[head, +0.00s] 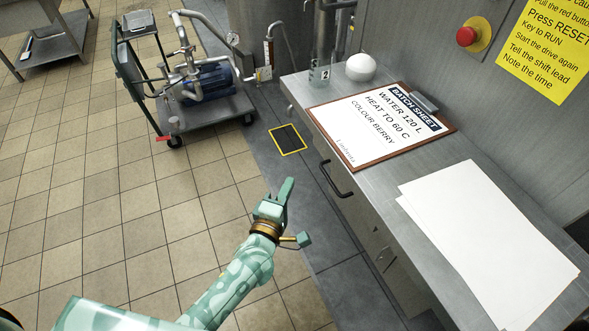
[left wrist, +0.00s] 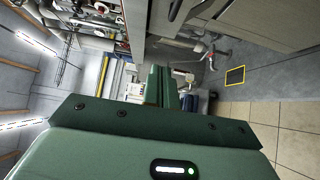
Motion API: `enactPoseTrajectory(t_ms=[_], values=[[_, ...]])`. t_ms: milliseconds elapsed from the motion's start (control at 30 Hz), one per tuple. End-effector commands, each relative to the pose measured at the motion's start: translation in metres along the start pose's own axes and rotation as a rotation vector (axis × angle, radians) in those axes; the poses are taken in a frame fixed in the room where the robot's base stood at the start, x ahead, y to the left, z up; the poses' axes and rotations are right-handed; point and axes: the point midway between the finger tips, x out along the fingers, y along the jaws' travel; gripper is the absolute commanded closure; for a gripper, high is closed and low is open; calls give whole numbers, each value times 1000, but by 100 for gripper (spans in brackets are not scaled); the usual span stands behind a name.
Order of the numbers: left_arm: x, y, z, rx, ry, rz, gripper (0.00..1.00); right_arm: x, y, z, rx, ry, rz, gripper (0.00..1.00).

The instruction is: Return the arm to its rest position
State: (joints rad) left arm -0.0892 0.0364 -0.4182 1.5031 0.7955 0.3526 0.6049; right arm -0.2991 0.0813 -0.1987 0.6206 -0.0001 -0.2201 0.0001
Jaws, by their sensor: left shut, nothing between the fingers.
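My left arm comes in from the bottom left of the head view. Its green gripper (head: 287,188) is shut and empty, held in the air left of the steel bench (head: 330,200) and apart from it. In the left wrist view the gripper's fingers (left wrist: 161,88) are together with nothing between them. My right gripper does not show in either view.
On the bench lie a batch sheet clipboard (head: 384,125), white paper (head: 488,243), a white dome (head: 361,67) and a small beaker (head: 319,75). A drawer handle (head: 335,180) juts out. A pump trolley (head: 205,110) stands at the back.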

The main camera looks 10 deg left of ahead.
Motion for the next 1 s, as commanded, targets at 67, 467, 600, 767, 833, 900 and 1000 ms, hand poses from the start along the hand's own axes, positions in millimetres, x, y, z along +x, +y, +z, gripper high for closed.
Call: enactPoseTrajectory(t_ms=[67,467,600,767,833,900,1000], values=[[-4,0,0,0,0,0,100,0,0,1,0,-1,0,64],[-55,-146,7,741,-280,-315,100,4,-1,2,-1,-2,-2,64],[-132,-251,-12,1064,-513,-546,100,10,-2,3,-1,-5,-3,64],[-245,-342,-40,1304,-818,-779,100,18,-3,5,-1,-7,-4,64],[-299,-370,-52,1367,-953,-866,100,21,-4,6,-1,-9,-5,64],[-348,-390,-62,1398,-1069,-941,100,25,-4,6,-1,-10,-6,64],[-406,-406,-72,1403,-1183,-1024,100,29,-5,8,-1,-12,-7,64]])
